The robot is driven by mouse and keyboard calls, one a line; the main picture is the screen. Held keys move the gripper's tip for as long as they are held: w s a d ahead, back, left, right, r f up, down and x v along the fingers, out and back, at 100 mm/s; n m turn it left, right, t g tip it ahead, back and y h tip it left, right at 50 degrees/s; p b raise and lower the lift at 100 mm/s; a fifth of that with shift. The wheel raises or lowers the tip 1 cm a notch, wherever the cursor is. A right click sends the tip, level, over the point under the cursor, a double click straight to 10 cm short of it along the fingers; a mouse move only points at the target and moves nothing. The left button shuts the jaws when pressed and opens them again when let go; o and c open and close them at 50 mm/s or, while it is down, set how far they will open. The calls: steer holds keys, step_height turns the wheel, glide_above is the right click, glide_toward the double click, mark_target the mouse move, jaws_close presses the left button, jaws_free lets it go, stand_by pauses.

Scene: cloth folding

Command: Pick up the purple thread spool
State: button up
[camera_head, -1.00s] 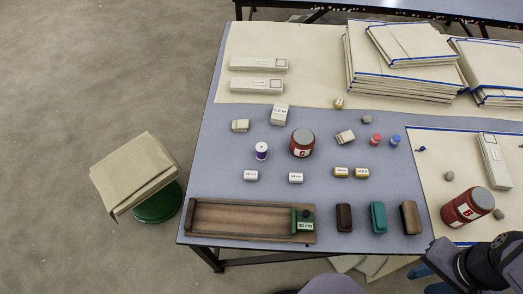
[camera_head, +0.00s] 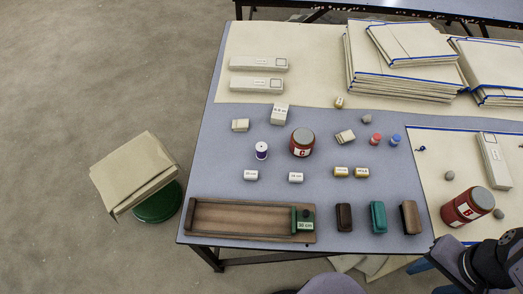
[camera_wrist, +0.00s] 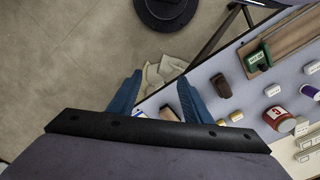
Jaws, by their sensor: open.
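The purple thread spool (camera_head: 261,150), white-ended with a purple band, stands upright on the blue-grey table, left of a red-brown jar marked C (camera_head: 303,143). It also shows at the right edge of the wrist view, where the spool (camera_wrist: 310,91) lies well to the right of my gripper (camera_wrist: 160,77). My gripper's two blue fingers are apart with nothing between them, over the floor beside the table edge. In the head view my arm is at the lower right, far from the spool.
White labelled blocks (camera_head: 251,175) and a small beige box (camera_head: 240,125) are near the spool. A wooden tray (camera_head: 240,217) and dark blocks (camera_head: 344,217) line the front. Stacked cloths (camera_head: 400,75) fill the back right.

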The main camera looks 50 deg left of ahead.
steer(key=w+a+r+n+t+y+b, duration=0.15)
steer(key=w+a, duration=0.25)
steer(key=a, duration=0.7)
steer(key=w+a+r+n+t+y+b, duration=0.1)
steer(key=w+a+n+t+y, duration=0.2)
steer(key=a, duration=0.7)
steer(key=w+a+r+n+t+y+b, duration=0.15)
steer(key=w+a, duration=0.35)
steer(key=a, duration=0.6)
steer(key=n+t+y+b, duration=0.2)
steer(key=t, duration=0.2)
glide_above(261, 151)
steer(key=s+d, duration=0.3)
steer(key=shift+t, duration=0.4)
steer(key=f, duration=1.3)
steer(key=s+f, duration=0.1)
steer(key=f, duration=0.5)
steer(key=shift+f, duration=0.35)
steer(key=shift+f+m, duration=0.25)
steer(key=shift+m, duration=0.05)
steer(key=shift+p+x, duration=0.8)
steer(key=shift+x, duration=2.9)
steer(key=shift+r, duration=0.1)
